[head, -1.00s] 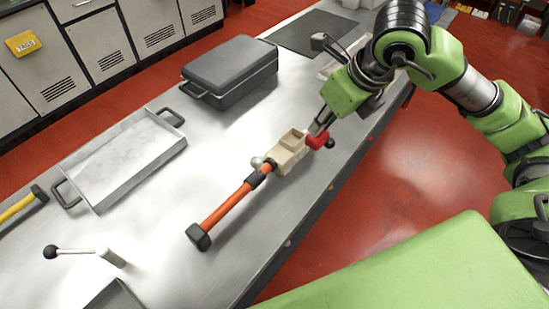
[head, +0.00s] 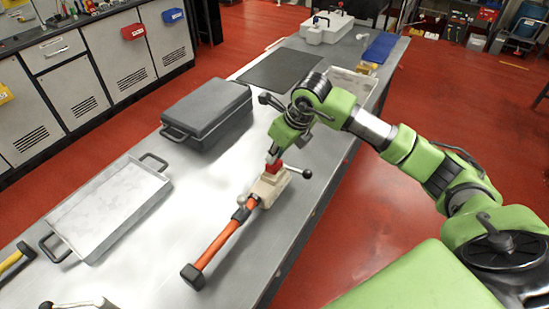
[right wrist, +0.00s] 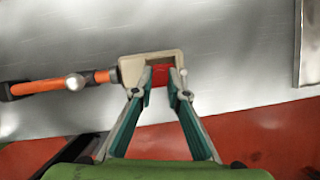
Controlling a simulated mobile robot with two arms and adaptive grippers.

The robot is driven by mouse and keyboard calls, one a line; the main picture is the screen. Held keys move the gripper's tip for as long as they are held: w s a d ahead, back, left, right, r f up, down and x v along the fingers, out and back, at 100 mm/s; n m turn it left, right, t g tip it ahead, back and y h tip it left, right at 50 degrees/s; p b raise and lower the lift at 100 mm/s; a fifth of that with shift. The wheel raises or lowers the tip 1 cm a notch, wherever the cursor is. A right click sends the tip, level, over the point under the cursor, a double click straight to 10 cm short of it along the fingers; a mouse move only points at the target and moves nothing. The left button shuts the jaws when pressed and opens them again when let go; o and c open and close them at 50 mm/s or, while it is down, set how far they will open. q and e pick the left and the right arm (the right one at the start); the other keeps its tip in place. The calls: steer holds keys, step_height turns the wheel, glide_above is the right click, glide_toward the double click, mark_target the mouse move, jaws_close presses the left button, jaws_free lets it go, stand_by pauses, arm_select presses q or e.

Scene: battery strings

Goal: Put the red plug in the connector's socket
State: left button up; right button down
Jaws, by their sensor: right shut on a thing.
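The beige connector (head: 268,188) lies on the steel bench, with an orange cable (head: 222,243) running from it toward the front left. My right gripper (head: 274,160) is over the connector's far end, shut on the red plug (head: 274,168). In the right wrist view the red plug (right wrist: 160,75) sits between the fingertips (right wrist: 163,88), against the open side of the connector (right wrist: 130,70). The fingers partly hide the plug, so I cannot tell how deep it is in the socket. My left gripper is not in view.
A lever with a black ball (head: 306,173) sticks out right of the connector. A grey lidded case (head: 208,112) and a shallow metal tray (head: 112,208) stand to the left. A dark mat (head: 283,69) lies farther back. The bench's right edge is close by.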

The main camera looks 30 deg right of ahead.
mark_target(275, 163)
steer(key=shift+w+d+f, duration=0.1)
steer(key=shift+w+f, duration=0.35)
steer(key=shift+f, duration=0.15)
step_height(275, 163, down, 2)
steer(key=shift+f+p, duration=0.1)
steer(key=shift+p, duration=0.8)
steer(key=shift+w+f, duration=0.1)
steer(key=shift+f, duration=0.55)
steer(key=c, duration=2)
jaws_free()
steer(key=shift+r, duration=0.3)
steer(key=b+v, duration=0.2)
steer(key=v, duration=1)
steer(key=shift+f, duration=0.1)
